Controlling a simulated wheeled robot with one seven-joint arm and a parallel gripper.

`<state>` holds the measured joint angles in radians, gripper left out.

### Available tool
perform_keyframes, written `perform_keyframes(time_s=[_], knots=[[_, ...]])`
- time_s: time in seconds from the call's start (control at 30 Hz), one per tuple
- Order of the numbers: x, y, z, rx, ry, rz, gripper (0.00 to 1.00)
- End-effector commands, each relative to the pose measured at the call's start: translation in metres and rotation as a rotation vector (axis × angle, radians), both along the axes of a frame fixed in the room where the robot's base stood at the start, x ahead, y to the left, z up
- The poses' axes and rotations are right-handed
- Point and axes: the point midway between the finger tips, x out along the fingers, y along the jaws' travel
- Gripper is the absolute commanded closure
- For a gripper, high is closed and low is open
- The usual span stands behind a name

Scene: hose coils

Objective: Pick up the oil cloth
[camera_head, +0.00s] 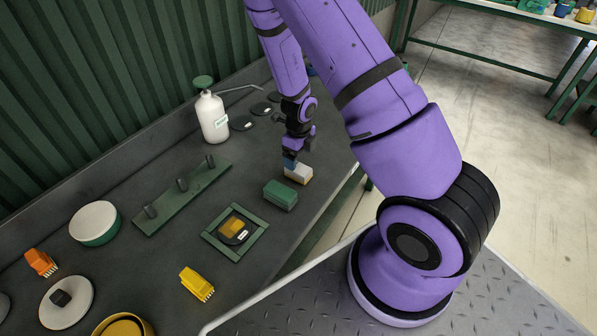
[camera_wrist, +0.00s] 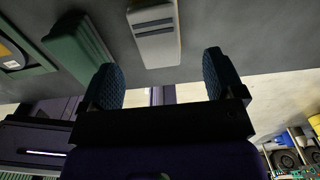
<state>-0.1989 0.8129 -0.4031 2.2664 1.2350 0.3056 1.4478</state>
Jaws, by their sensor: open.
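My gripper (camera_head: 290,161) is open, its two dark blue pads apart in the wrist view (camera_wrist: 163,78). A white block-shaped thing with a tan side (camera_head: 298,175) lies on the bench just by the fingertips. In the wrist view this white thing (camera_wrist: 155,40) shows two grey stripes and lies ahead of the gap between the pads, with nothing held. A green block (camera_head: 281,194) lies beside it and also shows in the wrist view (camera_wrist: 80,50). No label shows which thing is the oil cloth; the white one may be it, but I cannot tell.
A green square frame (camera_head: 211,238) holds a yellow-brown item (camera_head: 234,227). The bench's front edge runs close to the white thing's right.

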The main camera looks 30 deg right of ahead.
Motion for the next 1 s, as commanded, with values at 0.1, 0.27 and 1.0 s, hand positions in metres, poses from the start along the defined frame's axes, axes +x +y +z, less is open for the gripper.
perform_keyframes(time_s=[0.1,0.27,1.0], knots=[[0.0,0.0,-0.006,0.001,0.002,0.0,0.13],[-0.001,0.0,-0.023,0.002,0.004,-0.002,0.13],[0.0,0.001,-0.056,0.001,0.0,0.001,0.38]])
